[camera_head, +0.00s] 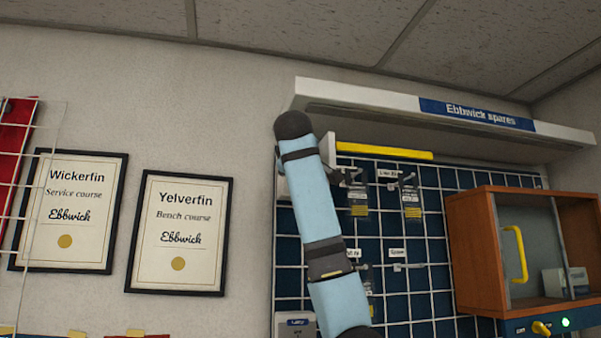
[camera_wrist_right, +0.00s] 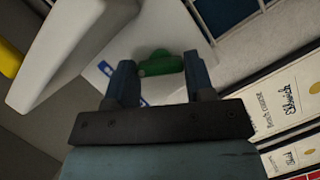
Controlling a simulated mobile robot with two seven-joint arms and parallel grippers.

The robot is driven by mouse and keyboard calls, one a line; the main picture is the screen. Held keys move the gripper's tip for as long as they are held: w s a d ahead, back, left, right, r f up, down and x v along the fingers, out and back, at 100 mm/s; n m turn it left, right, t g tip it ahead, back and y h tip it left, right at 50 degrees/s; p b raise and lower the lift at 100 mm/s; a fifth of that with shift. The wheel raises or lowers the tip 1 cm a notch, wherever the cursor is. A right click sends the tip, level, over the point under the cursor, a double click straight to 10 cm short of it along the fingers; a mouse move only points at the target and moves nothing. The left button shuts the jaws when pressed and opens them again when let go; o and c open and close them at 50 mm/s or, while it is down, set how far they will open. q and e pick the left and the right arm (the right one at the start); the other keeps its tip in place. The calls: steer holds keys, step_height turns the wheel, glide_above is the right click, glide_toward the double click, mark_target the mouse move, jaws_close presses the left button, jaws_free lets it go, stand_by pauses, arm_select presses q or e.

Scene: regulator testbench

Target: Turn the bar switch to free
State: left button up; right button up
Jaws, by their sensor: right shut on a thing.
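In the right wrist view, a green bar switch (camera_wrist_right: 160,64) stands out from a white plate with blue labels (camera_wrist_right: 175,25). My right gripper (camera_wrist_right: 160,75) has one finger on each side of the green bar and is shut on it. The label words are too small to read, so which position the bar points at cannot be told. In the head view, a light blue arm of mine rises through the middle and hides what is behind it; neither gripper shows there.
A white shelf (camera_head: 440,108) with a yellow bar (camera_head: 384,151) below it overhangs the blue grid board (camera_head: 426,272). A wooden cabinet (camera_head: 473,255) with a yellow handle (camera_head: 516,254) is at the right. Framed certificates (camera_head: 180,232) hang at the left.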

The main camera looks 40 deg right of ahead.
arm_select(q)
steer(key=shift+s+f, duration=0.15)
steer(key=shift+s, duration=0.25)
arm_select(e)
steer(key=shift+m+y, duration=0.8)
steer(key=shift+m, duration=0.3)
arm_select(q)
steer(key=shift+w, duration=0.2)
arm_select(e)
steer(key=o, duration=0.8)
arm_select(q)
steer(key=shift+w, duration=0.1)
arm_select(e)
steer(key=shift+o, duration=0.6)
steer(key=shift+d, duration=0.1)
arm_select(q)
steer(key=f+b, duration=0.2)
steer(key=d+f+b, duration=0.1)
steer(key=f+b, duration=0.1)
steer(key=shift+b, duration=0.35)
arm_select(e)
steer(key=v, duration=1.4)
